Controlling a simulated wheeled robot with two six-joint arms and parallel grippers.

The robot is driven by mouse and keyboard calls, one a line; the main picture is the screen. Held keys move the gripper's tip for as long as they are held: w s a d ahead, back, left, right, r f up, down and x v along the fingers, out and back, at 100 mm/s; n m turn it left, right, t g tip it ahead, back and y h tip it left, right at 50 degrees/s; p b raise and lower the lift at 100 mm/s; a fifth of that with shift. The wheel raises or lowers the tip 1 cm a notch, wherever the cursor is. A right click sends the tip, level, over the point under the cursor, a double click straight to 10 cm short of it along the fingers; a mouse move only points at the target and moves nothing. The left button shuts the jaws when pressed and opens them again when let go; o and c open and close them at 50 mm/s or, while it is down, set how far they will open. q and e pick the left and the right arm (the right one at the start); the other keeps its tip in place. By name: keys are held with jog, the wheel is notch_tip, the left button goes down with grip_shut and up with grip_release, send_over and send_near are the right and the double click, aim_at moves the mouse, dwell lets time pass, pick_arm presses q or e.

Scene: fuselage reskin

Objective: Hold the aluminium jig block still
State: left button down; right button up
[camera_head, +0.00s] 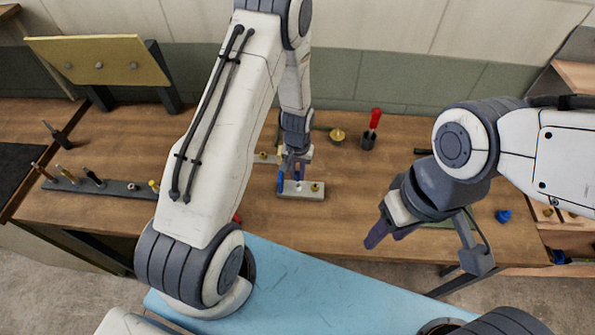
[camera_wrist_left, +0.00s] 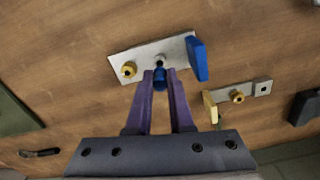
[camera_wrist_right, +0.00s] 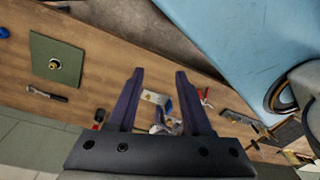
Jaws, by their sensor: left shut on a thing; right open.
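The aluminium jig block (camera_head: 312,195) lies flat on the wooden bench. It carries a brass bushing at one end and a blue upright tab at the other, clear in the left wrist view (camera_wrist_left: 147,55). I cannot tell whether the cylinder touches the block. My right gripper (camera_head: 378,236) is open and empty, to the right of the block. The block also shows between its fingers, far off, in the right wrist view (camera_wrist_right: 155,97).
A smaller plate with a brass bushing (camera_wrist_left: 238,97) lies behind the block. A red-handled tool in a dark cup (camera_head: 369,140) and a brass piece (camera_head: 337,135) stand further back. A tool rack (camera_head: 118,188) is at left. A light blue surface (camera_head: 330,295) lies in front.

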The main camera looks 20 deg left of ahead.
jog(key=shift+f, duration=0.4)
